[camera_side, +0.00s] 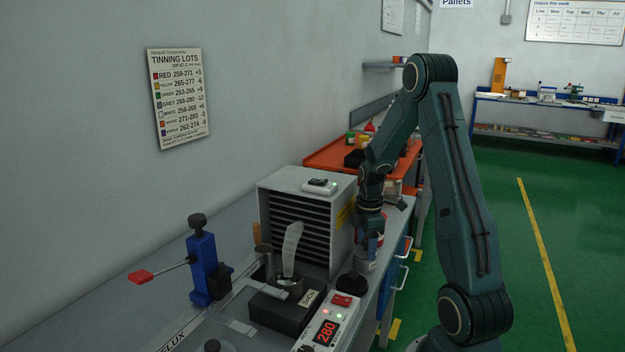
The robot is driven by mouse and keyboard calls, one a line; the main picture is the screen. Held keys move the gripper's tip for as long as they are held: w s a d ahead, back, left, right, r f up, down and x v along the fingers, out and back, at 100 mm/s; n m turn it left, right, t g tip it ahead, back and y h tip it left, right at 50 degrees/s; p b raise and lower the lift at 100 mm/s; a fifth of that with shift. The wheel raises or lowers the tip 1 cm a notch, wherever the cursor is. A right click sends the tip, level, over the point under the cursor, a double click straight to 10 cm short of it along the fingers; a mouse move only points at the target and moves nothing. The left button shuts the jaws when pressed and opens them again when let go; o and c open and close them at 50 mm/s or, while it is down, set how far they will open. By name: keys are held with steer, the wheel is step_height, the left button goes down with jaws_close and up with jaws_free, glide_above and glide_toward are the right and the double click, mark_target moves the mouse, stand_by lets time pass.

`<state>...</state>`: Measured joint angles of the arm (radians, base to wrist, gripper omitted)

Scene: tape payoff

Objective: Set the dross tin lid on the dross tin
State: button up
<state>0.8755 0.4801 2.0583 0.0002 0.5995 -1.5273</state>
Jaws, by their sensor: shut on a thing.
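My gripper (371,245) points down on the right side of the bench, beside the grey louvred box. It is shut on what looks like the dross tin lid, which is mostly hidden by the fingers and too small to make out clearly. A small grey tin (364,266), which I take to be the dross tin, stands directly below the fingers. From this angle I cannot tell whether the lid touches the tin's rim or hangs just above it.
The louvred box (302,222) stands close left of my gripper. A round black object (352,285) and a controller reading 280 (325,328) are in front. A solder pot (285,287) and a blue stand with a red-handled lever (203,262) are further left. An orange bench (328,156) lies behind.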

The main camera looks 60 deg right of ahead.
steer(key=shift+f, duration=0.3)
stand_by(0.5)
steer(key=o, duration=1)
steer(key=shift+o, duration=0.6)
steer(key=shift+o, duration=1)
steer(key=shift+r, duration=0.15)
steer(key=shift+r, duration=3.3)
steer(key=shift+r, duration=0.1)
